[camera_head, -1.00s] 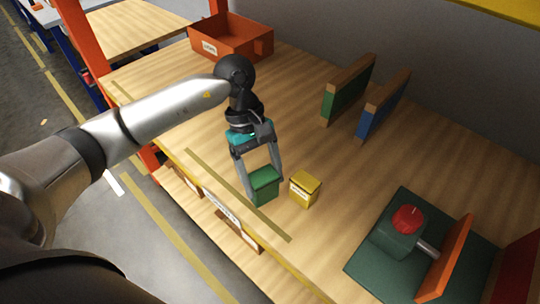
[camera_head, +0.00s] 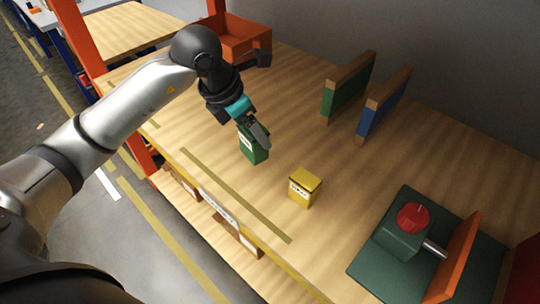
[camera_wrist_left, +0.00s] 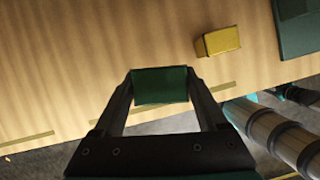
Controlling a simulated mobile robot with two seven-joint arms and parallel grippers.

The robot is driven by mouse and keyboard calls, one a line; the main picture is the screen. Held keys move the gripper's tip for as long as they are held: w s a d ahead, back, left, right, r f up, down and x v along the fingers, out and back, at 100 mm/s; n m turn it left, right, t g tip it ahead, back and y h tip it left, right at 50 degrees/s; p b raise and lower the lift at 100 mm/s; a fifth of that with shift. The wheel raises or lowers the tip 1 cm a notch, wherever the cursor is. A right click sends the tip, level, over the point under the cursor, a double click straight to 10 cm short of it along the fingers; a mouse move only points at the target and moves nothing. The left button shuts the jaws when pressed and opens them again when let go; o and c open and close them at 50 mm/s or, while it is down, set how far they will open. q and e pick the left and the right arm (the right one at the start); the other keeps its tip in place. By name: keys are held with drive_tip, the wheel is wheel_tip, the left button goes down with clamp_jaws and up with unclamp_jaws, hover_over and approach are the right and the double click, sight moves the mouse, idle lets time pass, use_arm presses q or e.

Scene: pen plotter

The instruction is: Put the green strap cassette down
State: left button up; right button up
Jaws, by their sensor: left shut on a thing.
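The green strap cassette (camera_head: 252,150) is a small green box with a white label, in the middle of the head view. My left gripper (camera_head: 253,138) is shut on it, with one finger across its near right side. In the left wrist view the green cassette (camera_wrist_left: 160,85) sits between the two fingertips of my left gripper (camera_wrist_left: 160,88). It appears held above the wooden bench top (camera_head: 290,120), though the height of the gap is hard to tell.
A yellow box (camera_head: 305,188) stands right of the cassette. Green (camera_head: 345,90) and blue (camera_head: 381,106) upright panels stand behind. A red-knobbed device (camera_head: 405,228) sits at the right on a dark green plate. An orange bin (camera_head: 245,38) is at the back. Bench around the cassette is clear.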

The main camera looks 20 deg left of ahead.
sight(252, 146)
use_arm(q)
drive_tip(key=shift+w+a+r+n, duration=0.3)
drive_tip(key=shift+n, duration=0.6)
drive_tip(key=shift+y, duration=0.3)
drive_tip(key=shift+n, duration=0.3)
wheel_tip(252, 146, down, 6)
drive_tip(key=shift+a+r+b, duration=0.1)
drive_tip(key=shift+r+b, duration=0.15)
drive_tip(key=shift+b, duration=0.5)
drive_tip(key=shift+f, duration=0.55)
wheel_tip(252, 146, down, 3)
drive_tip(key=shift+f+b, duration=0.15)
drive_tip(key=shift+b, duration=0.35)
use_arm(e)
drive_tip(key=w+d+f, duration=0.1)
drive_tip(key=w+f, duration=0.1)
drive_tip(key=shift+w+d+f+t, duration=0.2)
drive_tip(key=shift+w+d+t, duration=0.1)
drive_tip(key=shift+w+d, duration=0.05)
drive_tip(key=shift+f, duration=0.1)
use_arm(q)
drive_tip(key=o, duration=1.4)
drive_tip(key=shift+f, duration=0.1)
use_arm(e)
drive_tip(key=shift+s, duration=0.15)
